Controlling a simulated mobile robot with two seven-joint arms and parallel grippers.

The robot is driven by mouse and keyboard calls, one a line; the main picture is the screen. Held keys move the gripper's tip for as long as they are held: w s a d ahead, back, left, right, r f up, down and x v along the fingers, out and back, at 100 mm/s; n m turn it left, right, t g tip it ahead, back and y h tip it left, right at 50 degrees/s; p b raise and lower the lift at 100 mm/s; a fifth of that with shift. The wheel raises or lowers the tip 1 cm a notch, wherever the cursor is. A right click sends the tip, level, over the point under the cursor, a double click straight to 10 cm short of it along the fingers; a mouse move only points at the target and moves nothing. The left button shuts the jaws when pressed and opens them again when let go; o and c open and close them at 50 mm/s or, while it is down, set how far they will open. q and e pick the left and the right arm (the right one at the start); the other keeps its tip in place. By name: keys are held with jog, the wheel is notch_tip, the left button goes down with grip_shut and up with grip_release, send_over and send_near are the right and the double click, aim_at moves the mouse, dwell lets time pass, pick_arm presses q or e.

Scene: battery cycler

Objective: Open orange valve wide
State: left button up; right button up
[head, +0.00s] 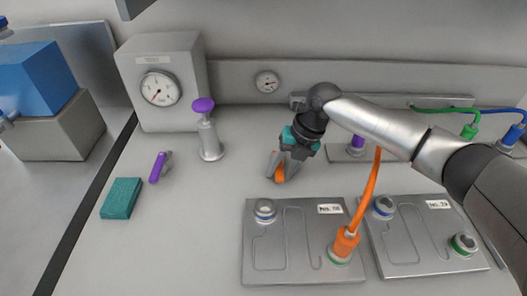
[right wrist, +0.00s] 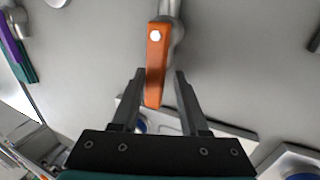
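The orange valve handle (head: 280,174) is on the grey work surface near the middle of the head view, partly hidden by my right gripper (head: 284,164). In the right wrist view the orange handle (right wrist: 155,62) is a long flat lever with a pale bolt head, on a metal valve body (right wrist: 175,32). The fingers of my right gripper (right wrist: 160,78) are apart, one on each side of the handle's near end. A gap shows at the right finger; the left finger is close to the handle, and contact cannot be told. My left gripper is not in view.
A purple-handled valve (head: 158,167) and teal block (head: 121,198) lie to the left. A purple-knobbed pump (head: 208,135) and gauge box (head: 163,85) stand behind. Two metal plates (head: 290,270) with ports are in front; an orange cable (head: 367,195) rises from one, near my right arm.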

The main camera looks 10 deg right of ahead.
jog(key=shift+r, duration=0.1)
jog(key=p+v, duration=0.7)
jog(key=v, duration=0.1)
jog(key=shift+d, duration=0.1)
dwell(0.4)
